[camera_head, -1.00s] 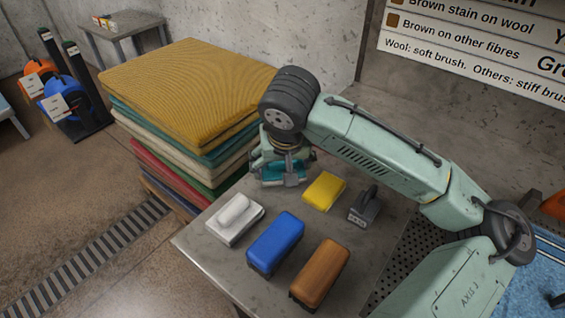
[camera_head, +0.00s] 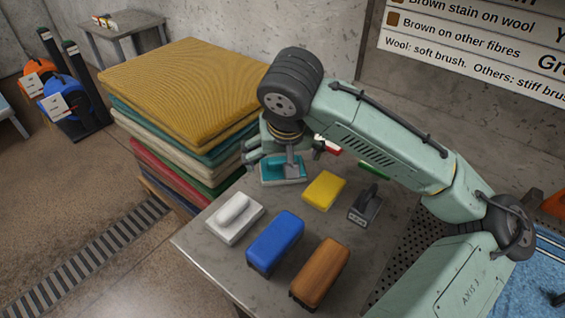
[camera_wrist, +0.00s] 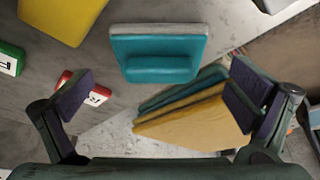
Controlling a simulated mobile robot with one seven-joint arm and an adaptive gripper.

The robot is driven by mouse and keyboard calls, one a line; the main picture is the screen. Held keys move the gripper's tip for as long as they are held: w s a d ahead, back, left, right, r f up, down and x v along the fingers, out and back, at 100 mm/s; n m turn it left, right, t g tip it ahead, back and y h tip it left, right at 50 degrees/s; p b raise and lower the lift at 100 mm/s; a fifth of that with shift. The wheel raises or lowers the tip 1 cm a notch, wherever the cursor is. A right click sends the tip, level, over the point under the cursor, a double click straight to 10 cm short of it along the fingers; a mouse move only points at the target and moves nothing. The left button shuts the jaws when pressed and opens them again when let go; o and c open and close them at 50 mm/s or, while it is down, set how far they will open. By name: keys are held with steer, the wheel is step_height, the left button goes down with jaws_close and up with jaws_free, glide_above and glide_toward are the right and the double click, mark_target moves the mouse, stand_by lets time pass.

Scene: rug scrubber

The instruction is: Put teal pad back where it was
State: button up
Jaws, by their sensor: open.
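The teal pad (camera_head: 283,170) lies on the grey table near its far left edge, partly hidden by my gripper in the head view. In the wrist view the teal pad (camera_wrist: 156,62) shows whole, with a raised grip and a pale base edge. My gripper (camera_head: 275,158) is just above it, and in the wrist view my gripper (camera_wrist: 160,98) has its fingers wide apart. Nothing is between the fingertips, and the pad sits clear of both.
On the table are a yellow pad (camera_head: 324,190), a white pad (camera_head: 235,218), a blue brush (camera_head: 276,240), a brown brush (camera_head: 320,273) and a grey handled tool (camera_head: 365,203). Red and green labelled blocks stand behind. Stacked rugs (camera_head: 180,90) rise at the left.

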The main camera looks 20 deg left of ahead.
steer(key=v, duration=0.9)
steer(key=shift+b, duration=0.45)
steer(key=shift+r, duration=0.15)
